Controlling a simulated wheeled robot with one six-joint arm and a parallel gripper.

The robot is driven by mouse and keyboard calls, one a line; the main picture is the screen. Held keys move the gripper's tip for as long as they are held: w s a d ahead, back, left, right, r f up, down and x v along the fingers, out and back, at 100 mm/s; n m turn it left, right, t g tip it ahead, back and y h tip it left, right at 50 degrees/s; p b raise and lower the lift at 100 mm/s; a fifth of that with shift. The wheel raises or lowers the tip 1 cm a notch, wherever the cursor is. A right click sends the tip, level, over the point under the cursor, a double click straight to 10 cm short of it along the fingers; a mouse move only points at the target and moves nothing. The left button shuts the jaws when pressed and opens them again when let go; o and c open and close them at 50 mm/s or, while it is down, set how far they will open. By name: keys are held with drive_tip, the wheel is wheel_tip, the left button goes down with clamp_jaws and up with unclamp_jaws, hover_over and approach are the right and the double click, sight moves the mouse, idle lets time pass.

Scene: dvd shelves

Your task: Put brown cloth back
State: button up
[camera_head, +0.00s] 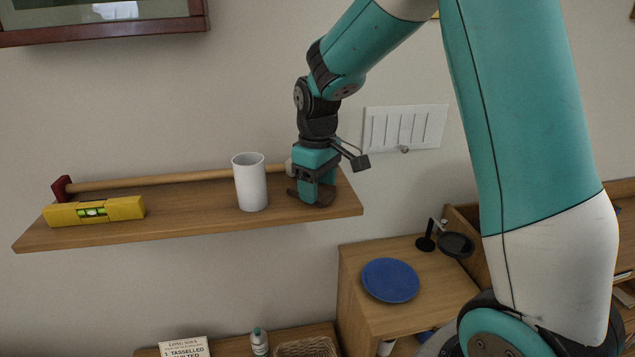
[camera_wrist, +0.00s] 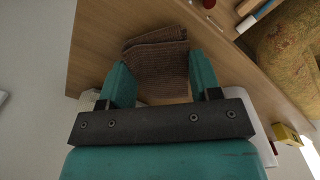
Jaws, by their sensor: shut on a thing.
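The brown cloth (camera_head: 325,196) is a small folded piece at the right end of the wooden wall shelf (camera_head: 200,218). In the wrist view the ribbed brown cloth (camera_wrist: 158,62) lies between my two teal fingers. My gripper (camera_head: 312,195) points down at the shelf top and is shut on the cloth. The gripper also shows in the wrist view (camera_wrist: 160,80). My fingers hide part of the cloth in the head view, and I cannot tell whether it bears fully on the shelf.
A white cup (camera_head: 250,182) stands just left of my gripper. A yellow level (camera_head: 95,211) lies at the shelf's left, and a long-handled mallet (camera_head: 160,182) lies along the back. A white switch panel (camera_head: 404,127) is on the wall. A blue plate (camera_head: 390,280) sits on a lower cabinet.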

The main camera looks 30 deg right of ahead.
drive_tip(key=o, duration=0.8)
wheel_tip(320, 180, up, 12)
drive_tip(key=b, duration=0.3)
drive_tip(key=s+a+f+n+y, duration=0.1)
drive_tip(key=s+a+f, duration=0.1)
drive_tip(key=s+a, duration=0.4)
drive_tip(key=s+a+f+y, duration=0.1)
drive_tip(key=s+a+f, duration=0.2)
drive_tip(key=s+a, duration=0.3)
drive_tip(key=s+a+f+n+y, duration=0.1)
drive_tip(key=s+a+f+y, duration=0.1)
drive_tip(key=s+a, duration=0.4)
drive_tip(key=shift+s+f+n, duration=0.2)
drive_tip(key=shift+s+n, duration=0.1)
drive_tip(key=shift+s, duration=2.55)
